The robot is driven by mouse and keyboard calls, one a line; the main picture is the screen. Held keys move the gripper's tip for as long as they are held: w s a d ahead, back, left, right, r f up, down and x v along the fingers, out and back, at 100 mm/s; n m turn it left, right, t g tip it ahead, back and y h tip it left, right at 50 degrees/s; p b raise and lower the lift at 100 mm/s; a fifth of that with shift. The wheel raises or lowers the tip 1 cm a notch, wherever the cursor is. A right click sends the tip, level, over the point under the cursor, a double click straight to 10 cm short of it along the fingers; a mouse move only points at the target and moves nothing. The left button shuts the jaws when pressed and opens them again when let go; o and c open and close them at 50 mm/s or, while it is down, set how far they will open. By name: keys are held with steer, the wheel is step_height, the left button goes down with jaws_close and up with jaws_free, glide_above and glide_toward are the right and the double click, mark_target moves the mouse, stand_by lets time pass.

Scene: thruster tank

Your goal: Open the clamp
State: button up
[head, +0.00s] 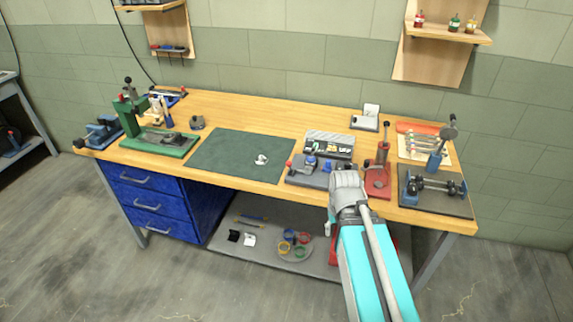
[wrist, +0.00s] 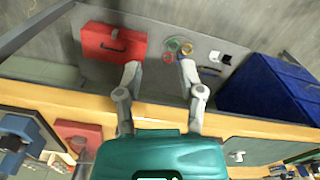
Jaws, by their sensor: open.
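My gripper (wrist: 159,72) is open and empty in the wrist view, its two grey fingers spread over the bench's front edge and the lower shelf. In the head view my gripper's grey body (head: 348,188) is at the bench front. It is in front of a grey fixture plate (head: 303,177) carrying blue parts and a red-tipped handle (head: 289,164), which may be the clamp; part of it is hidden. Right of my gripper stands a red-based device (head: 377,187) with an upright lever (head: 383,155). I cannot tell for sure which is the clamp, or its state.
A green mat (head: 225,155) with a small white object (head: 262,160) lies left of the grey plate. A dark plate (head: 440,205) with a black bar and blue stand is at the right end. A green press (head: 160,145) stands left. The mat is mostly clear.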

steer(key=shift+w+f+h+b, duration=0.3)
steer(key=c, duration=0.4)
steer(key=shift+w+a+f, duration=0.1)
steer(key=shift+w+f, duration=0.15)
steer(key=shift+w, duration=0.05)
jaws_close()
steer(key=w+a+f+n+t+h+b, duration=0.2)
steer(key=w+a+n+t+h+b, duration=0.1)
steer(key=w+a+h+b, duration=0.65)
steer(key=w+a+r+t+h+b, duration=0.2)
steer(key=a, duration=0.4)
steer(key=w+a+r+t+h+b, duration=0.2)
steer(key=a+b, duration=0.1)
steer(key=a, duration=0.3)
steer(key=w+a+r+n+t+h+b, duration=0.1)
steer(key=w+a+r+h+b, duration=0.1)
steer(key=a, duration=0.4)
steer(key=shift+a+t+h+b, duration=0.15)
steer(key=shift+t+h+b, duration=0.25)
steer(key=shift+h+b, duration=0.15)
